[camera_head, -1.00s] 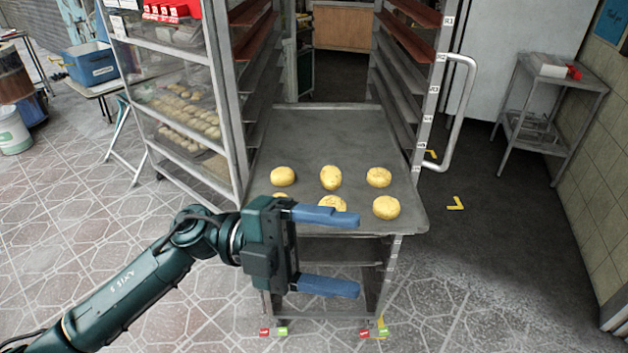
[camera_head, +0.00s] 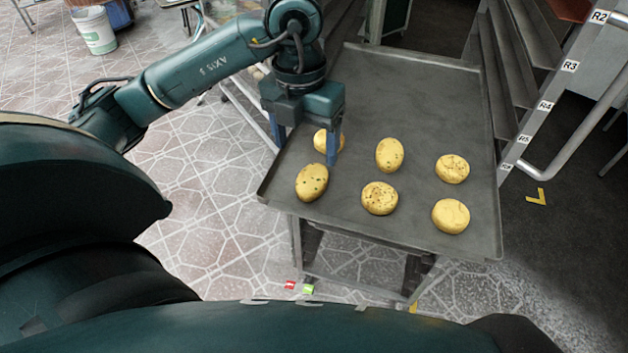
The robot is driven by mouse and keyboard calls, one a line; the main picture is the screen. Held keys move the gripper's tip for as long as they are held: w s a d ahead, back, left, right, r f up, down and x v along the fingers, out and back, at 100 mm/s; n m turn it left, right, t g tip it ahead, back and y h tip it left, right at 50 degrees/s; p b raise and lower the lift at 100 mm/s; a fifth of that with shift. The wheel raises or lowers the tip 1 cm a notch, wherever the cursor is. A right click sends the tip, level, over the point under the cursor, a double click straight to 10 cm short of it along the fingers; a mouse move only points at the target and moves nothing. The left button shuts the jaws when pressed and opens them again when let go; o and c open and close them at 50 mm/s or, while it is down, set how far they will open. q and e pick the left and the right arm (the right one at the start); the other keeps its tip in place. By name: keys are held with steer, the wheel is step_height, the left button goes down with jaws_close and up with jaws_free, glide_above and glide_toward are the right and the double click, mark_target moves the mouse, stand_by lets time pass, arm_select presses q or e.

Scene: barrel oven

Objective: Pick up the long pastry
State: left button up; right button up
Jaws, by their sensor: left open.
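Several yellow speckled pastries lie on a grey tray. The front-left one (camera_head: 312,182) and the back-middle one (camera_head: 390,154) look longer than the others. The front-middle one (camera_head: 380,198), the back-right one (camera_head: 452,169) and the front-right one (camera_head: 451,216) look rounder. The back-left pastry (camera_head: 321,139) is partly hidden by a blue finger, so its full shape is unclear. My left gripper (camera_head: 305,152) is open and points down over the tray's left edge. In the picture the back-left pastry lies between its fingers; I cannot tell whether they touch it. My right gripper is not in view.
The tray (camera_head: 420,105) sticks out of a metal rack with labelled posts (camera_head: 545,105) at the right. A curved handle (camera_head: 580,150) is beyond. A white bucket (camera_head: 95,30) stands far left. The tray's back half is bare.

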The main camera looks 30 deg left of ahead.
mark_target(311, 176)
arm_select(q)
steer(key=f, duration=0.5)
steer(key=d+f, duration=0.1)
steer(key=f, duration=0.1)
steer(key=shift+f+p, duration=0.15)
steer(key=shift+p, duration=0.2)
steer(key=c, duration=1)
